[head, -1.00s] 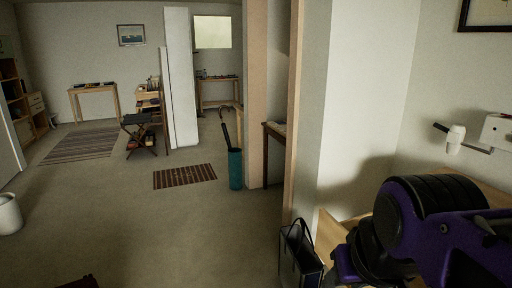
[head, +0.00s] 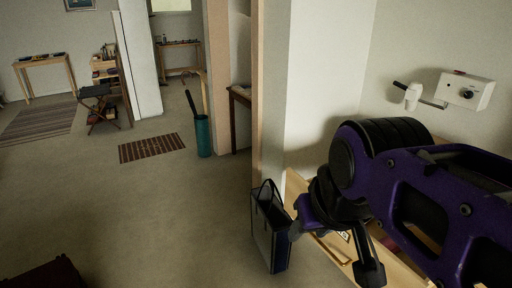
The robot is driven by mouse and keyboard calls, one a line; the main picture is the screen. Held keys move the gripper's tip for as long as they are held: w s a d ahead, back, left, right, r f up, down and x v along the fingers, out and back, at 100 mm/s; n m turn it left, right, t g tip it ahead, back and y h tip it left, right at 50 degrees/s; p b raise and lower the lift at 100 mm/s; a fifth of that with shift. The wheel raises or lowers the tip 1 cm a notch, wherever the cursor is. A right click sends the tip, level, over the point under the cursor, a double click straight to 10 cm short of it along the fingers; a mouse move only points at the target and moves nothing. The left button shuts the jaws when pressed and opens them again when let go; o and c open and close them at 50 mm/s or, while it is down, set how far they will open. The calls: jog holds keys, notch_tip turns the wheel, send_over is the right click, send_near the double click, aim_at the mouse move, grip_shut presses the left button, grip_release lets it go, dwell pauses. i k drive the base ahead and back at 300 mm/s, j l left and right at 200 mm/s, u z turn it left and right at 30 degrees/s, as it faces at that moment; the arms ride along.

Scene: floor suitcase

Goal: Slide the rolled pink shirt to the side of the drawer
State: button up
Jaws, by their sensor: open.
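My purple and black arm fills the lower right of the head view. My gripper (head: 335,250) is at its lower end, with two fingers spread apart and nothing seen between them. It is over or in front of a light wooden drawer unit (head: 296,187), whose near part shows below and around the arm. I cannot tell whether the fingers are inside the drawer. The rolled pink shirt cannot be made out; my arm covers most of the drawer.
A dark bag (head: 270,225) stands on the floor just left of the gripper. A wall corner (head: 270,90) rises behind it. A dark red object (head: 48,276) is at the lower left. A teal umbrella stand (head: 203,136) is farther back. The floor between is open.

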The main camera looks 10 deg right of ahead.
aim_at(386, 242)
jog(key=z, duration=1.4)
